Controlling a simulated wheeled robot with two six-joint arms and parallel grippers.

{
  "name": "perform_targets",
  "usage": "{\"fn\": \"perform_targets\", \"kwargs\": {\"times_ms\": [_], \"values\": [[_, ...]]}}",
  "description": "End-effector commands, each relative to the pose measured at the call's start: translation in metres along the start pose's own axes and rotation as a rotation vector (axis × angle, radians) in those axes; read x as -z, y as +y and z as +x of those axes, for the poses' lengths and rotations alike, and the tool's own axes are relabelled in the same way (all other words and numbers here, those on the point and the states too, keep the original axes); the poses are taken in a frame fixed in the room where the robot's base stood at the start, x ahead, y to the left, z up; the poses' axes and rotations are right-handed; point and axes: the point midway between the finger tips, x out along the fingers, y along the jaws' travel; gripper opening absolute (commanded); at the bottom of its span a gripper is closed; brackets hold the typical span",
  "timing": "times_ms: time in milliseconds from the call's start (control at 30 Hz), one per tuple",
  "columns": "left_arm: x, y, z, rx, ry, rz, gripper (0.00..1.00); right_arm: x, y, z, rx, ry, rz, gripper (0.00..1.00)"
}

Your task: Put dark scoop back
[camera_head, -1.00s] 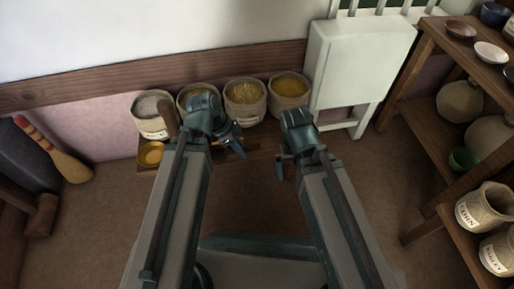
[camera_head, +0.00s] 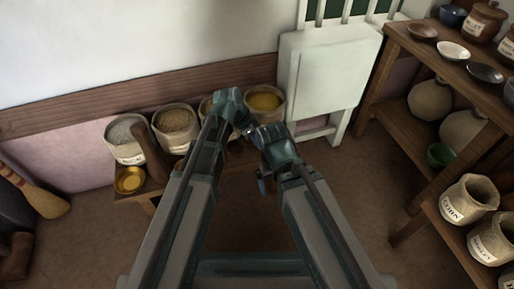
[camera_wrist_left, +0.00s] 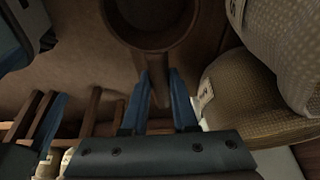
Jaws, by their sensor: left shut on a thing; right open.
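The dark scoop shows in the left wrist view, with its round bowl (camera_wrist_left: 152,38) at the top and its handle running down between the fingers. My left gripper (camera_wrist_left: 158,95) is shut on that handle. In the head view my left gripper (camera_head: 243,126) is in front of the third sack, and I cannot make out the scoop there. My right gripper (camera_head: 264,184) is open, close to the right of the left one. Blue finger parts, likely its own, show at the left of the wrist view.
Open sacks stand in a row on a low bench: pale meal (camera_head: 126,136), brown grain (camera_head: 174,124), a mostly hidden one, and yellow grain (camera_head: 265,102). A yellow bowl (camera_head: 130,180) sits at the left end. A shelf rack (camera_head: 400,110) with dishes and sacks stands right.

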Motion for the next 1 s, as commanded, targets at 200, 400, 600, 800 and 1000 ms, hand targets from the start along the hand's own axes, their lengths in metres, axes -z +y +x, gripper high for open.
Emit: {"fn": "perform_targets", "kwargs": {"times_ms": [200, 400, 600, 800, 1000], "values": [[-0.002, 0.000, 0.005, 0.000, 0.000, 0.000, 0.00, 0.000, -0.001, 0.005, 0.000, 0.000, 0.000, 1.00], [-0.011, 0.000, 0.026, 0.000, 0.000, 0.000, 0.00, 0.002, -0.003, 0.028, 0.000, 0.001, 0.000, 1.00], [-0.014, 0.000, 0.034, 0.000, 0.000, 0.000, 0.00, 0.002, -0.004, 0.036, 0.000, 0.001, 0.000, 1.00], [-0.013, 0.000, 0.033, 0.000, 0.000, 0.000, 0.00, 0.002, -0.004, 0.035, 0.000, 0.001, 0.000, 1.00], [-0.014, 0.000, 0.035, 0.000, 0.000, 0.000, 0.40, 0.002, -0.004, 0.038, 0.000, 0.001, 0.000, 1.00]]}}
